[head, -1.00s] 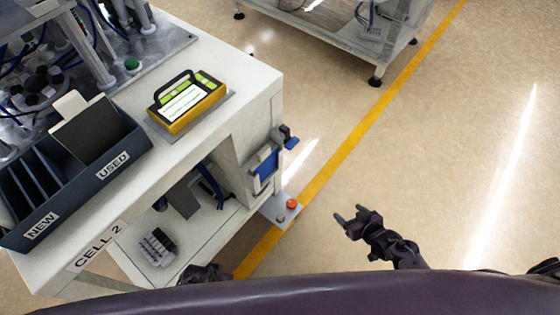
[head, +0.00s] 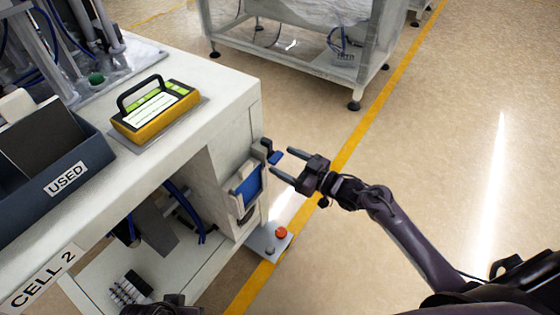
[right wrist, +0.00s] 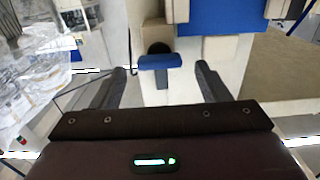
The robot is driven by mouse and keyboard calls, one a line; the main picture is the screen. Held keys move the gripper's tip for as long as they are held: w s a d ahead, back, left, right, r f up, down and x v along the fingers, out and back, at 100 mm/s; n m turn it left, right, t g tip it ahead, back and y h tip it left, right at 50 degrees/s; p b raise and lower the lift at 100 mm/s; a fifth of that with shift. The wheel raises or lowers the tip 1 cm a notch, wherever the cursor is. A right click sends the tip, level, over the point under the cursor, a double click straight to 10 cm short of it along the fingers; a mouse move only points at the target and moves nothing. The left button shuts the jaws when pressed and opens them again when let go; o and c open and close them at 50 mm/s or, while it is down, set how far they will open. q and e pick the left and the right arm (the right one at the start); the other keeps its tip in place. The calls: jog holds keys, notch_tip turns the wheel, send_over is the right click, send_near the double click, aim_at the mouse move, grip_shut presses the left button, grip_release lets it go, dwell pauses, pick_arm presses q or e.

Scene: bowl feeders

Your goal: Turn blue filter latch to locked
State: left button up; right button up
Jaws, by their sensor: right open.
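The blue filter latch (head: 275,157) is a small blue handle on a dark mount at the right end of the cell bench. It also shows in the right wrist view (right wrist: 160,62), below a larger blue panel (right wrist: 222,15). My right gripper (head: 282,161) is open, with its fingertips close to the latch. In the right wrist view the latch appears between the two fingers (right wrist: 162,84), with gaps on both sides. I see no clear contact. A dark part of my left arm shows at the bottom edge of the head view, but its gripper does not show.
The blue-fronted unit (head: 246,187) is on the bench's side, left of the latch. A plate with a red button (head: 281,233) sits below. The bench (head: 220,95) carries a yellow handled device (head: 155,112) and a dark bin (head: 90,155). Floor to the right is clear.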

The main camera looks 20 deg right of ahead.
aim_at(271, 151)
jog(key=shift+x, duration=1.2)
pick_arm(q)
jog(key=shift+w+d+f, duration=0.1)
jog(key=shift+d, duration=0.2)
pick_arm(e)
jog(key=c, duration=1)
